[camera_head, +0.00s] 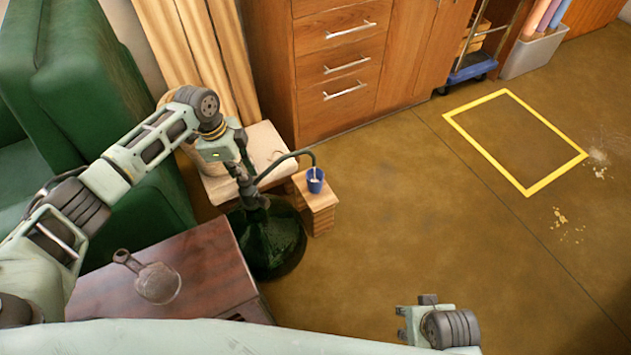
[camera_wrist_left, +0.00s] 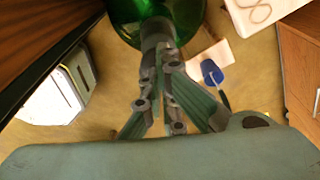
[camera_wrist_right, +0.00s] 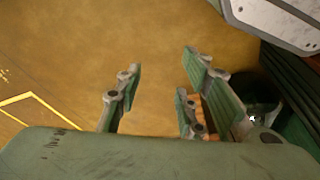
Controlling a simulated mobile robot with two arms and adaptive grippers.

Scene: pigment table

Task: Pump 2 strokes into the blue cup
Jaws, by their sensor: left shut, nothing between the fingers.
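A large dark green bottle (camera_head: 268,243) stands on the floor with a pump on its neck. The pump's dark curved spout (camera_head: 290,158) reaches right to the blue cup (camera_head: 315,181). The cup stands upright on a small wooden stool (camera_head: 318,208), with something pale at its mouth. My left gripper (camera_head: 242,174) is shut and empty, directly at the pump top; whether it touches is unclear. In the left wrist view its fingertips (camera_wrist_left: 161,50) overlap the bottle neck, with the blue cup (camera_wrist_left: 211,73) to the right. My right gripper (camera_wrist_right: 158,70) is open and empty, away from the bottle.
A dark wooden table (camera_head: 215,265) with a glass flask (camera_head: 158,282) stands at left front. A green armchair (camera_head: 60,95) and pale low table (camera_head: 262,145) are behind my left arm. Wooden drawers (camera_head: 340,62) stand at the back.

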